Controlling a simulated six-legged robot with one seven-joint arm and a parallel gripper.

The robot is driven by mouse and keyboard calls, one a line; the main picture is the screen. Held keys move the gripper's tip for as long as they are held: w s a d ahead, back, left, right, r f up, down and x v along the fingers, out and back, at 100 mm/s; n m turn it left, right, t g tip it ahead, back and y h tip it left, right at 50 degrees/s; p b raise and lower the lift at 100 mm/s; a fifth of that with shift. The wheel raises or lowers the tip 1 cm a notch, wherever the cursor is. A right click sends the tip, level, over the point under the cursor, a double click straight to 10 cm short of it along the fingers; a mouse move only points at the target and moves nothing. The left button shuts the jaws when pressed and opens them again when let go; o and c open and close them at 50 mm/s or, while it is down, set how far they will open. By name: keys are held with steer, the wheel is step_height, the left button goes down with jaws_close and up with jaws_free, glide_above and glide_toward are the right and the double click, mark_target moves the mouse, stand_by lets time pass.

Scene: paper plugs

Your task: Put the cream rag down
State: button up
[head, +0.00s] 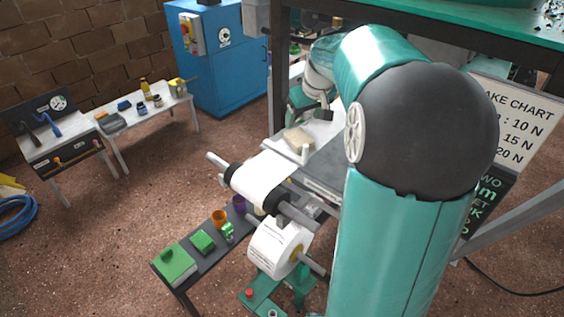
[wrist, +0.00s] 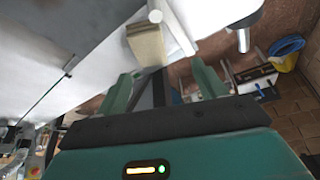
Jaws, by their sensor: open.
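The cream rag (head: 297,138) lies on the pale surface of the machine's bench, beside a short white post (head: 305,153). In the wrist view the rag (wrist: 147,45) looks like a small folded block just beyond my fingertips, with a visible gap to each finger. My gripper (wrist: 163,72) is open, with its two green fingers apart and nothing between them. In the head view my gripper (head: 307,114) is just above and behind the rag, partly hidden by my wrist; whether it touches the rag cannot be told there.
A paper web runs over a black-ended roller (head: 262,181) in front of the rag, with a paper roll (head: 277,248) below. A low dark bench (head: 207,262) holds green boxes and coloured cups. A blue cabinet (head: 222,62) and a white side table (head: 150,112) stand at the back left.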

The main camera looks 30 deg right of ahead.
steer(key=s+a+r, duration=0.2)
steer(key=s+a, duration=0.5)
steer(key=a, duration=0.3)
steer(key=s+a+r, duration=0.2)
steer(key=s+a, duration=0.6)
steer(key=a, duration=0.2)
steer(key=s+a+f+t, duration=0.1)
steer(key=s+a+f, duration=0.2)
steer(key=s+a, duration=0.2)
steer(key=s, duration=0.3)
steer(key=shift+n, duration=0.3)
steer(key=shift+a+f, duration=0.1)
